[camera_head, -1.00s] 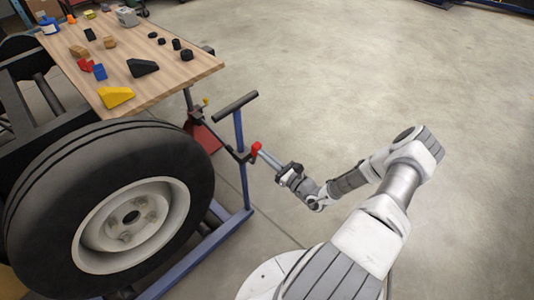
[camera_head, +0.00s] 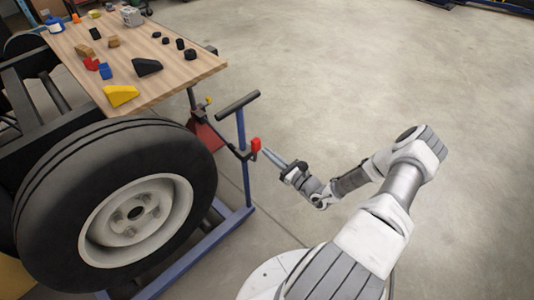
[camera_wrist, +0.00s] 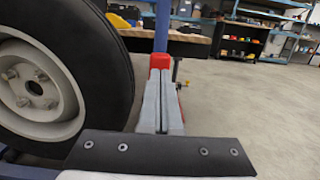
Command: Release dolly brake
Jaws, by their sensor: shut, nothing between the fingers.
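The dolly (camera_head: 239,170) is a blue frame beside the large tyre, with an upright post and a black crossbar handle (camera_head: 238,105). A red-tipped brake lever (camera_head: 256,144) sticks out from the post on a dark bracket. It also shows in the wrist view (camera_wrist: 160,61). My gripper (camera_head: 267,153) is shut and empty, its fingertips at or just beside the red tip. In the wrist view the closed fingers (camera_wrist: 162,85) point at the red tip and cover its lower part. I cannot tell whether they touch it.
The wheel (camera_head: 120,205) stands left of the post, close to my gripper. A wooden table (camera_head: 185,78) with blocks and small parts lies behind it. A red stand (camera_head: 205,137) is behind the post. The floor (camera_head: 350,80) to the right is clear.

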